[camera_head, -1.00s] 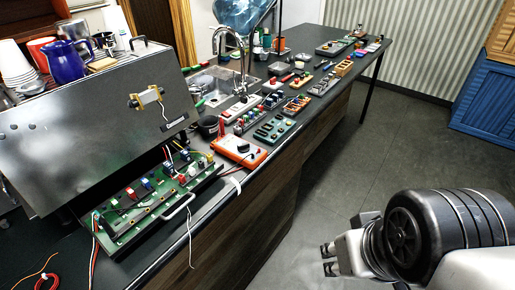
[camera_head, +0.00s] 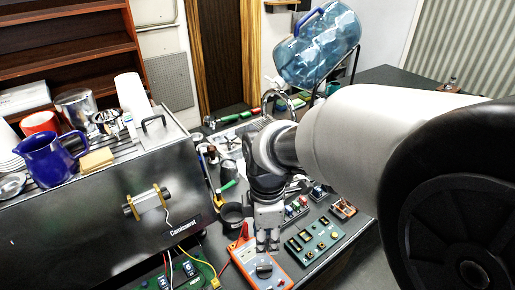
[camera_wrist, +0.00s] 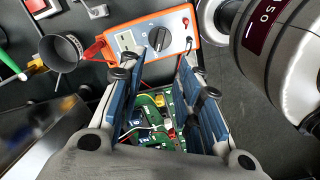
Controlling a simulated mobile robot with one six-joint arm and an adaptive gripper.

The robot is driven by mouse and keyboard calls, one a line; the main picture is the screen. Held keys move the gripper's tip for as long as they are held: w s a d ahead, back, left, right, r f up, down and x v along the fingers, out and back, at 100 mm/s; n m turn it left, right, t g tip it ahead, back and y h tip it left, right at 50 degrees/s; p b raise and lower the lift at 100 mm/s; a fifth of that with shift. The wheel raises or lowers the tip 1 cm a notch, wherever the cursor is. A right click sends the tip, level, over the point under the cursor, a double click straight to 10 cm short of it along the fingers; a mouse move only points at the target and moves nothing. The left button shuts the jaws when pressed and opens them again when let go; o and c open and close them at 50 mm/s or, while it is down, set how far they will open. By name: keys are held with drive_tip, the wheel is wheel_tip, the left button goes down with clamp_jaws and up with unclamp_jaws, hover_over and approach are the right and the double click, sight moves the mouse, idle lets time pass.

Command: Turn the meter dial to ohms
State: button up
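The orange multimeter (camera_head: 285,282) lies on the dark counter at the bottom centre of the head view. Its black dial (camera_head: 264,271) is on the front face. In the wrist view the meter (camera_wrist: 179,22) is at the top, with the dial (camera_wrist: 158,38) just beyond the fingertips; the dial's markings are too small to read. My gripper (camera_head: 268,246) points down above the meter's upper part in the head view. In the wrist view my gripper (camera_wrist: 172,66) has its two blue-padded fingers apart, with nothing held between them. I cannot tell whether a finger touches the meter.
The steel brewer (camera_head: 90,215) stands left of the meter, with a green circuit board (camera_head: 180,276) in front. A black cup (camera_head: 232,215) stands behind the meter. A teal module (camera_head: 318,243) lies to its right. A blue water jug (camera_head: 318,45) is at the back.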

sight(264, 267)
wheel_tip(264, 267, down, 14)
drive_tip(key=b, duration=0.4)
drive_tip(key=shift+r, duration=0.1)
clamp_jaws()
